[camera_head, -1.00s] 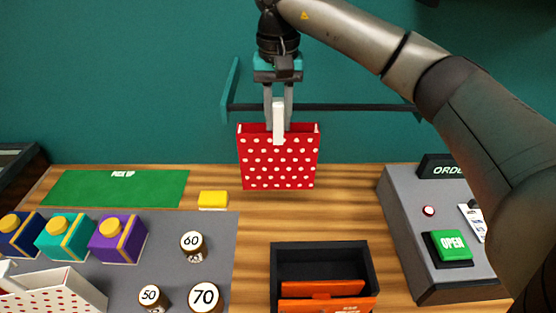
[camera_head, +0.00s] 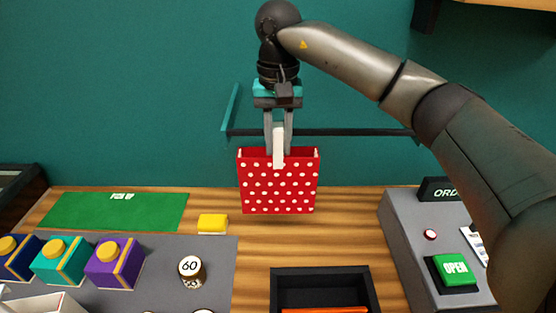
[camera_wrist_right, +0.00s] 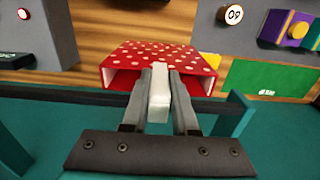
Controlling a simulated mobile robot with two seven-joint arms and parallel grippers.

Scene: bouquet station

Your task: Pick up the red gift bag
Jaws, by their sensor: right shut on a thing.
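The red gift bag (camera_head: 278,190) has white polka dots and hangs upright from my right gripper (camera_head: 279,148) in the head view. The gripper's two fingers are shut on the bag's white handle (camera_head: 279,158). The bag seems to be held above the wooden counter, in front of the dark rail. In the right wrist view, the bag (camera_wrist_right: 165,58) is beyond the fingertips of the right gripper (camera_wrist_right: 160,85), with the white handle between them. My left gripper is not in view.
A black tray (camera_head: 322,285) is at front. A grey console (camera_head: 437,255) with a green OPEN button (camera_head: 455,270) is at right. A dark rail (camera_head: 350,132) runs behind.

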